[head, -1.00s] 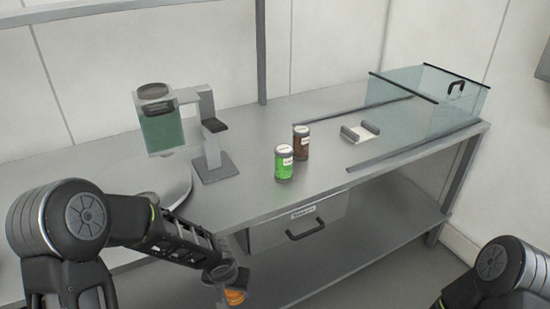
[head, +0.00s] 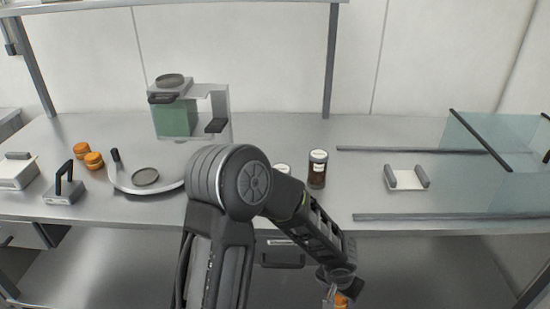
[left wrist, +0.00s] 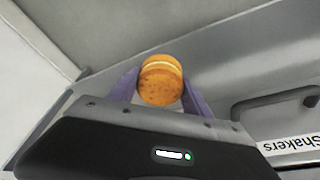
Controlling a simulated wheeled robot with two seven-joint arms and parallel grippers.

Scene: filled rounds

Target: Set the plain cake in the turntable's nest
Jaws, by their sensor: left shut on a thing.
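My left gripper (head: 338,297) is low in front of the bench at the bottom of the head view. It is shut on an orange-brown cake (left wrist: 161,80) with a pale middle layer, seen between its fingers in the left wrist view. The cake also shows at the bottom edge of the head view (head: 341,301). The turntable (head: 120,182) stands on the bench left of my arm, with a round grey nest (head: 145,177) on it; my arm hides its right edge. Two more orange cakes (head: 81,149) (head: 94,160) sit left of the turntable. My right gripper is out of view.
A dispenser with a green tank (head: 175,118) stands behind the turntable. A brown shaker (head: 318,168) is right of my arm; another jar is mostly hidden. A white-topped holder (head: 405,178), rails and a glass guard (head: 490,150) are at right. A drawer handle (head: 282,262) is below.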

